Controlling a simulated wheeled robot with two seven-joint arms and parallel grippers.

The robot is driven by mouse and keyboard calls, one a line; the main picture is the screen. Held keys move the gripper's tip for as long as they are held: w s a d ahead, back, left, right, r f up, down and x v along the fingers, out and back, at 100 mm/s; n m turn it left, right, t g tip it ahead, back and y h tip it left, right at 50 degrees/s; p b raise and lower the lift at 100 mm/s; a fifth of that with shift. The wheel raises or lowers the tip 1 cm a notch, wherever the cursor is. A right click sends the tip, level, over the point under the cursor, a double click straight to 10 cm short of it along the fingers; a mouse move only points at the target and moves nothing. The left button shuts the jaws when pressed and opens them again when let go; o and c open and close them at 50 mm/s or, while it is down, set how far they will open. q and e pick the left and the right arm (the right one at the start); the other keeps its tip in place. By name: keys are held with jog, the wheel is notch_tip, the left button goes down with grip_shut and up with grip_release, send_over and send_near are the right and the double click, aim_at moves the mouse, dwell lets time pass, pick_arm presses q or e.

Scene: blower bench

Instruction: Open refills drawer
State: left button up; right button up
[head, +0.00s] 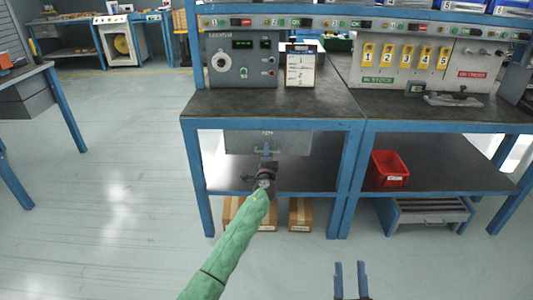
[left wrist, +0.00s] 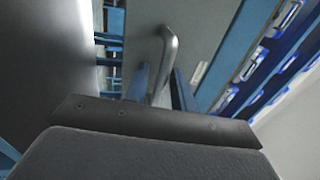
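The refills drawer (head: 240,143) is a grey front under the left bench top, with a small label too small to read. It looks shut. Its bar handle shows in the left wrist view (left wrist: 170,47) as a curved grey metal bar. My left gripper (head: 266,157), at the end of the green-sleeved arm, is at the handle. In the left wrist view its two blue fingers (left wrist: 160,84) stand on either side of the bar, with a gap on the right side. My right gripper (head: 350,270) is at the bottom edge, its blue fingers apart and empty.
The bench top (head: 270,103) and its blue legs (head: 197,185) frame the drawer. Below are a lower shelf and cardboard boxes (head: 301,212). A red bin (head: 389,170) sits on the right bench's shelf. The floor (head: 110,180) to the left is clear.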

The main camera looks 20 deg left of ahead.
pick_arm(q)
jog(key=shift+c, duration=0.2)
grip_shut()
jog(key=shift+s, duration=0.1)
